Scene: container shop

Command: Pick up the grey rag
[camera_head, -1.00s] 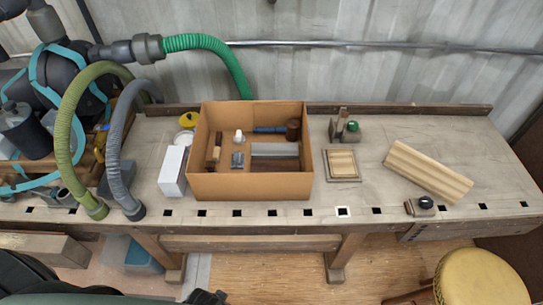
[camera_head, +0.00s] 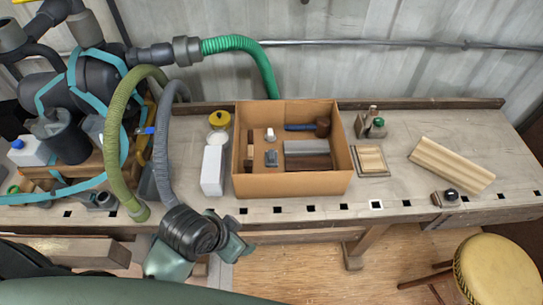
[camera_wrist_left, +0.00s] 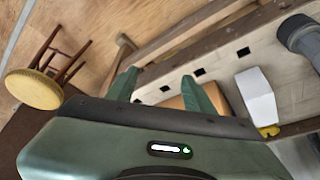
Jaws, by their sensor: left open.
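No cloth is plainly recognisable as the grey rag. A flat grey piece (camera_head: 306,147) lies inside the cardboard box (camera_head: 290,185) on the workbench; I cannot tell whether it is the rag. A smaller grey item (camera_head: 271,158) lies left of it in the box. My left gripper (camera_head: 233,238) is in front of the bench's front edge, below and left of the box, and touches nothing visible. In the left wrist view its two green fingers (camera_wrist_left: 163,88) are spread apart and empty, with part of the box showing behind them. My right gripper is in no view.
The box also holds a brown block and a blue-handled mallet (camera_head: 322,127). A white carton (camera_head: 213,170) and a yellow-lidded jar (camera_head: 219,119) stand left of it. A wooden frame (camera_head: 371,160) and a moulding (camera_head: 452,164) lie right. Hoses (camera_head: 124,140) crowd the left. A stool (camera_head: 498,268) stands front right.

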